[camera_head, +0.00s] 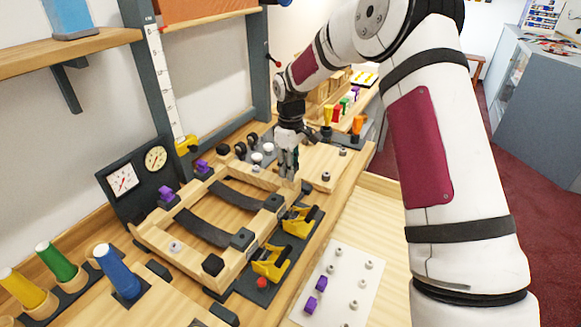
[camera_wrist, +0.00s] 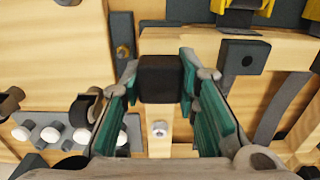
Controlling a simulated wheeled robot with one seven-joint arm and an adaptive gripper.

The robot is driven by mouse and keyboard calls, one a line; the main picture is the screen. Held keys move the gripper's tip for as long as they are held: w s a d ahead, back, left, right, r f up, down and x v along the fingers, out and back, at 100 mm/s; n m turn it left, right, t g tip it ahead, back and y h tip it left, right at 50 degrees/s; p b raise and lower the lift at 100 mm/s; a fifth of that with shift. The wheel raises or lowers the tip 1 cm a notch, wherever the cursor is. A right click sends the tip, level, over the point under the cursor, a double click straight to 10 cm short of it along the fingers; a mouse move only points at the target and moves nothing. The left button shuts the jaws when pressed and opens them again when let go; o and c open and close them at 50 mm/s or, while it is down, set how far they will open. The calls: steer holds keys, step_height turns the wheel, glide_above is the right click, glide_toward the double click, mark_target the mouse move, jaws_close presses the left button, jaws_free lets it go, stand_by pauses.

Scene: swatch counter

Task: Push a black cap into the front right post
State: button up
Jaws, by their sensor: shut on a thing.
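My gripper (camera_head: 287,168) is over the far right end of the wooden frame (camera_head: 160,240). In the wrist view its green-padded fingers (camera_wrist: 160,88) are shut on a black cap (camera_wrist: 160,75). The held cap is above a pale wooden bar with a metal bolt (camera_wrist: 160,128); whether it touches anything below cannot be told. In the head view the fingers hide the cap. Another black cap (camera_head: 213,264) sits on the frame's near corner. A dark block with a hole (camera_head: 243,238) is on the frame; a similar one shows in the wrist view (camera_wrist: 243,57).
Yellow toggle clamps (camera_head: 300,221) stand along the frame's right side. White knobs (camera_head: 257,157) and black rollers (camera_head: 240,150) are left of my gripper. A white board (camera_head: 340,285) with bolts and purple pieces lies in front. Gauges (camera_head: 122,179) stand at the left.

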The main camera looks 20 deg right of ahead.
steer(key=shift+f+b, duration=0.4)
steer(key=shift+f, duration=0.45)
stand_by(0.9)
steer(key=shift+s+f, duration=0.2)
steer(key=shift+f, duration=0.25)
stand_by(0.4)
steer(key=o, duration=1)
steer(key=shift+f, duration=0.1)
steer(key=shift+c, duration=0.2)
steer(key=shift+o, duration=0.2)
steer(key=shift+w+r, duration=0.15)
steer(key=shift+r, duration=0.05)
steer(key=o, duration=0.4)
steer(key=shift+c, duration=0.2)
steer(key=shift+r, duration=0.15)
steer(key=shift+r, duration=2.95)
